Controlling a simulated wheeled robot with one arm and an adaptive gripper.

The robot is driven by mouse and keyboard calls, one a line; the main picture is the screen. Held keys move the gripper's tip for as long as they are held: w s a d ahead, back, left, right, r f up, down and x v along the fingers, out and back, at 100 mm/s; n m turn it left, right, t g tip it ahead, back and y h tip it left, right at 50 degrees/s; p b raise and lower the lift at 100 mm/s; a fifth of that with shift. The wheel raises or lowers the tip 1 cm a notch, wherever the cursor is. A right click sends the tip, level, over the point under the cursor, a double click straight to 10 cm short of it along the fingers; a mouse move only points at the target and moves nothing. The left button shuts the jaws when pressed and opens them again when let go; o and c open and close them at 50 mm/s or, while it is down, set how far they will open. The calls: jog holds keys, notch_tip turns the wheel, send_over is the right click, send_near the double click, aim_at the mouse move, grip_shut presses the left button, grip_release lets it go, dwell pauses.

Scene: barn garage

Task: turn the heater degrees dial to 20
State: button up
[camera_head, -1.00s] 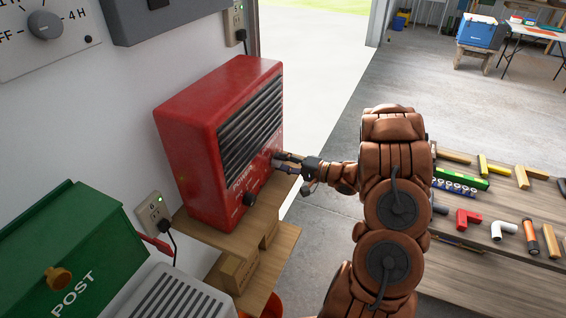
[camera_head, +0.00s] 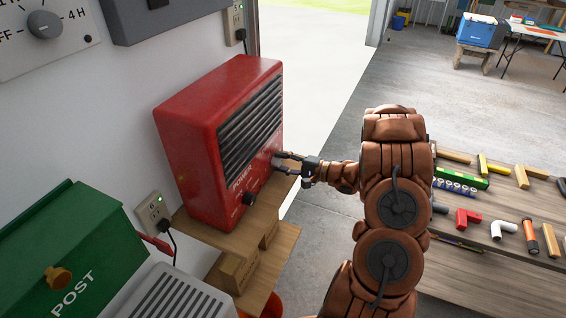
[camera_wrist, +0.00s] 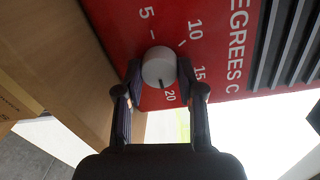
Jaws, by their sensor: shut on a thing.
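The red heater (camera_head: 205,130) stands on a wooden shelf against the wall. In the wrist view, its degrees dial (camera_wrist: 159,67) is a round pale knob on the red face, with printed numbers 5, 10, 15 and 20 around it. A dark pointer mark on the knob's lower edge points down, close to the 20. My gripper (camera_wrist: 160,70) is shut on the dial, one finger on each side. In the head view, my gripper (camera_head: 281,162) reaches the heater's front from the right; the dial is hard to make out there.
A black power knob (camera_head: 249,199) sits nearby on the heater. A green post box (camera_head: 85,245) is at lower left. A workbench (camera_head: 480,265) with pipes and tools stands right of my arm. Open floor (camera_head: 330,100) lies behind the heater.

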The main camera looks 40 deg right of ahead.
jog(key=o, duration=1.1)
jog(key=shift+o, duration=0.2)
jog(key=v, duration=1.2)
jog(key=shift+f, duration=0.1)
